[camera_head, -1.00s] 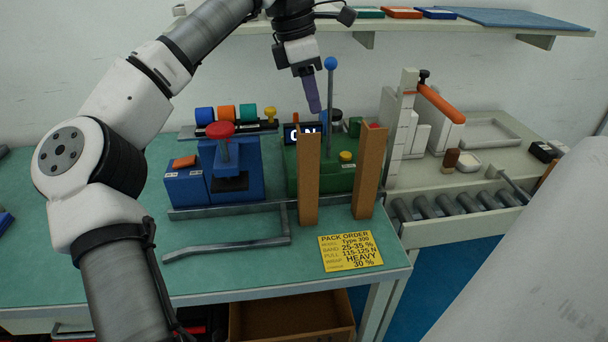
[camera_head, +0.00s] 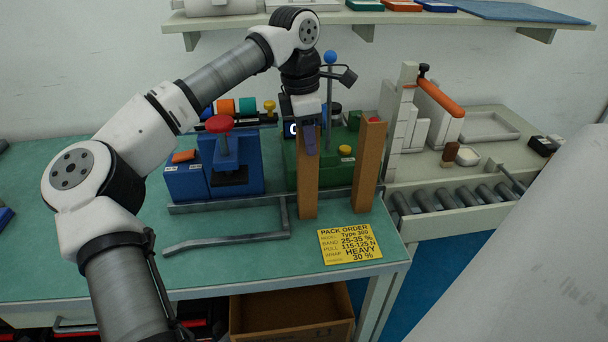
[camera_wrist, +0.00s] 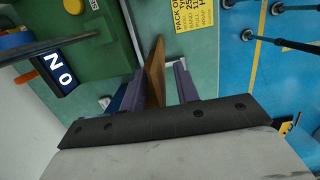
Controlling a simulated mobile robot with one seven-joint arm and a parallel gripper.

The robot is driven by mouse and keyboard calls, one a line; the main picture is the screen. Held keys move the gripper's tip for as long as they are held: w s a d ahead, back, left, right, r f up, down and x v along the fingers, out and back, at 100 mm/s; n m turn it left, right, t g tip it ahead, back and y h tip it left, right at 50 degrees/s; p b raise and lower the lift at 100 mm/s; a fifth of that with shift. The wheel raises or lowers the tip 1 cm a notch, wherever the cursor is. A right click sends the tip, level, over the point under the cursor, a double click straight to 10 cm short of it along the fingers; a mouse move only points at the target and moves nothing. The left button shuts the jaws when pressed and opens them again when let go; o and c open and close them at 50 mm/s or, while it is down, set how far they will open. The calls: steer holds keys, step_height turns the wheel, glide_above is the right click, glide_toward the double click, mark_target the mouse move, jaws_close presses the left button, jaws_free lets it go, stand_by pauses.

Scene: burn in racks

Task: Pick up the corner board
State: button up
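Two tall brown corner boards stand upright on the green bench. The left corner board (camera_head: 307,190) is under my gripper (camera_head: 311,143), whose purple fingers overlap its top in the head view. The right corner board (camera_head: 369,165) stands a little apart from it. In the wrist view, a brown board (camera_wrist: 155,72) lies between the two spread fingers of my gripper (camera_wrist: 160,84), with a visible gap on the right side. The fingers look open around it; contact on the left side is hard to tell.
A blue press (camera_head: 229,165) with a red knob and a green machine (camera_head: 341,172) stand behind. A grey bent rail (camera_head: 240,240) and a yellow order card (camera_head: 349,244) lie in front. A roller conveyor (camera_head: 455,199) is to the right; an open carton (camera_head: 290,315) sits below.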

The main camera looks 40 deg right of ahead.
mark_target(307, 173)
step_height(307, 173, down, 3)
steer(key=shift+s+d, duration=0.1)
steer(key=shift+d, duration=0.05)
jaws_close()
steer(key=shift+r, duration=0.15)
